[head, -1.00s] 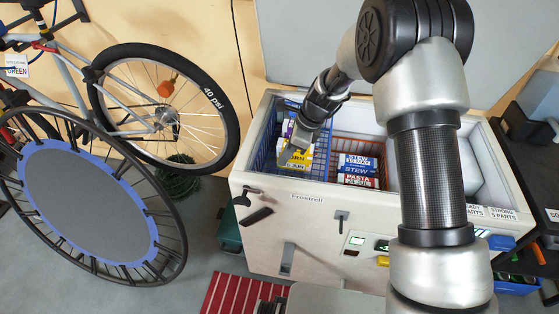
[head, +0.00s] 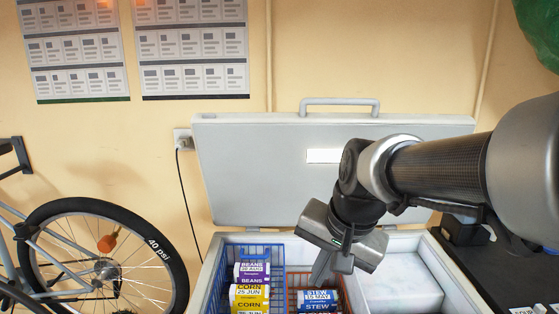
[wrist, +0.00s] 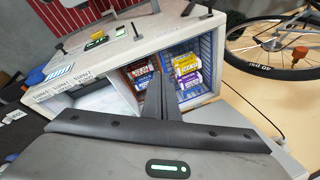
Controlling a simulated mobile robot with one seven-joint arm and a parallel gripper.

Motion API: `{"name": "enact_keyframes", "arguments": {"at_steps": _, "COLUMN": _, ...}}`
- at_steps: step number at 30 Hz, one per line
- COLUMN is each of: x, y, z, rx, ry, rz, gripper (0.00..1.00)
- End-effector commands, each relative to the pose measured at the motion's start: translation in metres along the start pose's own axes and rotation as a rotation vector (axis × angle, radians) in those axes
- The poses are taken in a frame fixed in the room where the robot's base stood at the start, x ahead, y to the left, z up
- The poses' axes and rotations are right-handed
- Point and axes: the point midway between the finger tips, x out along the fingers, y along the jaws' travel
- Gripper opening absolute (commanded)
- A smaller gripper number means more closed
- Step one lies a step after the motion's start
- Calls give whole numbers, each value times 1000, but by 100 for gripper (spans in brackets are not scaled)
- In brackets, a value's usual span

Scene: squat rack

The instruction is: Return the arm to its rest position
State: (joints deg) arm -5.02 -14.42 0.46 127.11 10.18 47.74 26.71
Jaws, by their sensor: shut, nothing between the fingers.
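My gripper (head: 323,268) hangs above the open chest freezer in the head view, with its fingers pointing down over the red basket (head: 350,297). In the wrist view the fingers (wrist: 160,97) are together and nothing is between them. My arm reaches in from the right of the head view, bent at the wrist. The gripper is apart from the packs below, though it hides part of the red basket.
The blue basket (head: 277,258) holds beans and corn packs (head: 250,295); the red one holds stew packs (head: 318,297). The raised freezer lid (head: 260,170) stands behind my gripper, against the wall. A bicycle wheel (head: 95,265) is at left. Wall space above the lid is clear.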

Motion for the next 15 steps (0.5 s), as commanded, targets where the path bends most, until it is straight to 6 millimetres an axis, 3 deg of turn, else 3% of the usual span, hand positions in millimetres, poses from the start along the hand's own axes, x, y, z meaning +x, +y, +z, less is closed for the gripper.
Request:
{"name": "enact_keyframes", "arguments": {"at_steps": 1, "x": -16, "y": 14, "z": 8, "rx": -66, "ry": 36, "rz": 4, "gripper": 0}}
{"name": "enact_keyframes", "arguments": {"at_steps": 6, "x": -43, "y": 52, "z": 30, "rx": -263, "ry": 110, "rz": 43, "gripper": 0}}
{"name": "enact_keyframes", "arguments": {"at_steps": 15, "x": -65, "y": 101, "z": 62, "rx": -507, "ry": 199, "rz": 121, "gripper": 0}}
